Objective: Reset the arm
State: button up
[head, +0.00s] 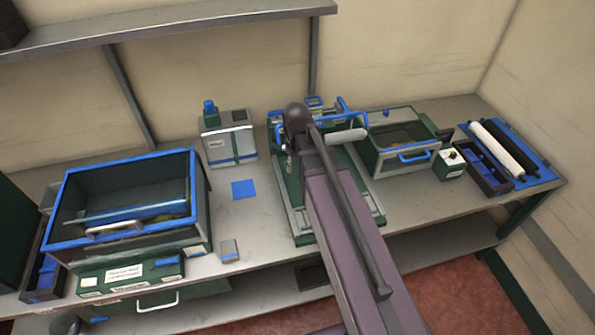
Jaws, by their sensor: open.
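My arm (345,225) reaches in from the bottom edge of the head view, over the front of the bench, to a dark rounded joint (297,118) above a green and grey machine (368,197). My gripper cannot be made out; the arm and the machine's parts cover the area past the joint. No held object is visible. No orange can be picked out.
A large blue-rimmed bin (125,165) stands on the bench at left, with a grey boxed device (228,138) beside it. A smaller blue-handled bin (400,140) and a blue tray with rollers (540,158) are at right. A shelf (180,22) runs above.

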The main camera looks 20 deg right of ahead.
jog(key=shift+s+f, duration=0.2)
jog(key=shift+s, duration=0.15)
jog(key=s+f+m+b, duration=0.3)
jog(key=s+f+b, duration=0.2)
jog(key=s, duration=0.2)
jog(key=shift+f, duration=0.15)
dwell(1.4)
